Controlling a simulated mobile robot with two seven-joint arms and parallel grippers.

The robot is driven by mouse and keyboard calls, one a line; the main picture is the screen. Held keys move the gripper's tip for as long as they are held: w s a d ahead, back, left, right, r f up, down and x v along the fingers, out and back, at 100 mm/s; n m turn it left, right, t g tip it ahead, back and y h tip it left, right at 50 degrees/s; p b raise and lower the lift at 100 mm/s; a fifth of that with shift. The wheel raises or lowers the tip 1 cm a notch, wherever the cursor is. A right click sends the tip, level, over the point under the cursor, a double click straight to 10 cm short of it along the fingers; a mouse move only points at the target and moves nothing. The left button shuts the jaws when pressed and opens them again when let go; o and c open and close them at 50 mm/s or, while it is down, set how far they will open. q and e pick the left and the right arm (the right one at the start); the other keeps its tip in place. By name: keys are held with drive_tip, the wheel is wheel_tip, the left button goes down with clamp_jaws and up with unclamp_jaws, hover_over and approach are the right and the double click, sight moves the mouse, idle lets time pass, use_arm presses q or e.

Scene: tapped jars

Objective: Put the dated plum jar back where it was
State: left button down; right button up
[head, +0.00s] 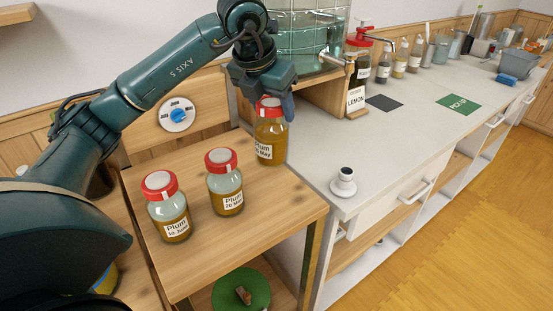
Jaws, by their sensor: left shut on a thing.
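My left gripper (268,97) is shut on the red lid of a plum jar (271,136) at the back right of the small wooden table (250,215). This jar stands upright; its label reads "Plum" with a date partly cut off from view. I cannot tell whether its base touches the table. Two more red-lidded jars of amber content stand on the table: a middle jar (226,185) labelled "Plum" with a date like "20 Mar", and a front-left jar (167,210) labelled "Plum" with a date like "10 Jun". My right gripper is not in view.
A large glass tank (305,35) stands behind my gripper. The table's front right is clear.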

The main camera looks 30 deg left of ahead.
sight(272, 137)
use_arm(q)
wheel_tip(272, 137, down, 7)
drive_tip(key=shift+w+f, duration=0.1)
drive_tip(key=shift+f, duration=0.3)
drive_tip(key=shift+c, duration=2.4)
unclamp_jaws()
drive_tip(key=v, duration=1.2)
